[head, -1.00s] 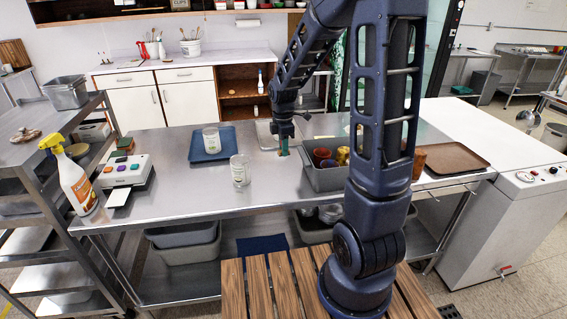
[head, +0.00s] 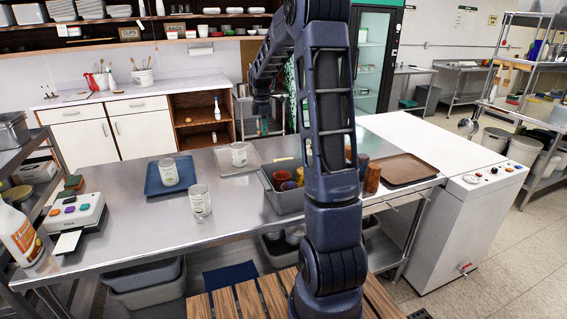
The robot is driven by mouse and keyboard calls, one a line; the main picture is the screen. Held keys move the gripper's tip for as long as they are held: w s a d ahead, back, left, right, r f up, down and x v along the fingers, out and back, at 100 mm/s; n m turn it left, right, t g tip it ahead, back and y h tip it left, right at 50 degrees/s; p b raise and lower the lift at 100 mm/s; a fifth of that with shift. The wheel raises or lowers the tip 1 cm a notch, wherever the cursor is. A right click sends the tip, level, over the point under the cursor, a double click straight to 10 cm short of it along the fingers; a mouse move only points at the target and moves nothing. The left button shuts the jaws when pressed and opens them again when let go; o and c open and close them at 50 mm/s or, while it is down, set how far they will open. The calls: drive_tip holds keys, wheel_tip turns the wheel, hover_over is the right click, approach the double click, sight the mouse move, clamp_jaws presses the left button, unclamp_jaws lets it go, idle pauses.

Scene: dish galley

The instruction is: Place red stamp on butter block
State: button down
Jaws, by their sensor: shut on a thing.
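My gripper (head: 262,122) is in the air above the far edge of the steel table (head: 150,222). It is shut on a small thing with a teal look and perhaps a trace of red. It is too small and dark to tell whether this is the red stamp. A thin pale yellow piece (head: 283,159) lies behind the grey bin; I cannot tell if it is the butter block. No other red stamp or butter block can be made out clearly.
A glass jar (head: 239,154) stands on a grey tray, another (head: 168,172) on a blue tray (head: 152,187), a third (head: 200,201) on bare steel. A grey bin (head: 285,202) holds cups. A brown tray (head: 404,170) lies right. A label machine (head: 74,215) stands left.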

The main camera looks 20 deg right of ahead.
drive_tip(key=w+d, duration=0.8)
drive_tip(key=d, duration=0.4)
drive_tip(key=shift+m, duration=0.3)
drive_tip(key=f, duration=1.9)
drive_tip(key=shift+s+d, duration=0.1)
drive_tip(key=shift+d, duration=0.15)
drive_tip(key=shift+f, duration=0.15)
drive_tip(key=c, duration=1.3)
unclamp_jaws()
drive_tip(key=shift+o, duration=0.2)
